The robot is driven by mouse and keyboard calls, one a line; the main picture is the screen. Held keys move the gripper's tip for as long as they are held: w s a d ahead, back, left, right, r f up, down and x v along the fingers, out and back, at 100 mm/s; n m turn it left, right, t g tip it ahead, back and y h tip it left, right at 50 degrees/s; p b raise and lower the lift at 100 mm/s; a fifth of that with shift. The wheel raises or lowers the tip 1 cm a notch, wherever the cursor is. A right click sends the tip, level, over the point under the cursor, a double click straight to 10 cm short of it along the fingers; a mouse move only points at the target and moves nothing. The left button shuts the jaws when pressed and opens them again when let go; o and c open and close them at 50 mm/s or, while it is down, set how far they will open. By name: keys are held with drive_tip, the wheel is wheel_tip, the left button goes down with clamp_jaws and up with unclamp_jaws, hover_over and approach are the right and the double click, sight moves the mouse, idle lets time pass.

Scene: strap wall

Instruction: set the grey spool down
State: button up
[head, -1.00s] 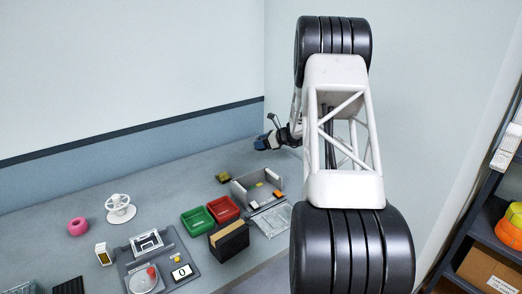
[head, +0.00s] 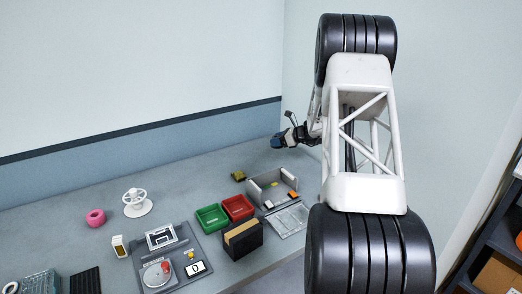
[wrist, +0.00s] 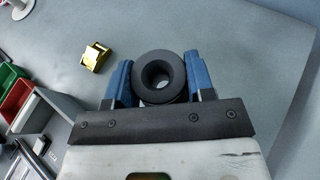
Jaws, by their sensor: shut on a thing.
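The grey spool (wrist: 158,56) is dark and round with a hole through its middle. In the wrist view it sits between the two blue fingers of my gripper (wrist: 159,68), which is shut on it. In the head view my gripper (head: 282,139) is over the far right of the grey table (head: 200,180). The spool cannot be made out there. The frames do not clearly show how high it is above the table.
A small gold block (wrist: 96,56) lies left of the spool in the wrist view. A grey open-sided holder (head: 272,187), a red tray (head: 238,207) and a green tray (head: 212,217) stand nearer. The table right of the spool in the wrist view is bare.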

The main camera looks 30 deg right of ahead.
drive_tip(key=shift+a, duration=0.1)
drive_tip(key=s+a+f+n+g+y, duration=0.1)
drive_tip(key=s+a, duration=0.4)
drive_tip(key=a, duration=0.9)
drive_tip(key=s+a+f+n+g+y, duration=0.1)
drive_tip(key=s+a, duration=0.4)
drive_tip(key=a, duration=0.8)
drive_tip(key=s+a+f+n+g+y, duration=0.1)
drive_tip(key=s+a, duration=0.4)
drive_tip(key=a, duration=0.9)
drive_tip(key=shift+s+a+f+n+g+y, duration=0.1)
drive_tip(key=shift+a+f+n+g+y, duration=0.25)
drive_tip(key=shift+f+n, duration=0.4)
drive_tip(key=shift+s+a+f, duration=0.1)
drive_tip(key=shift+s+a, duration=0.35)
drive_tip(key=shift+a, duration=0.05)
drive_tip(key=shift+w, duration=0.1)
hover_over(190, 194)
drive_tip(key=shift+f, duration=0.75)
drive_tip(key=shift+f, duration=1.75)
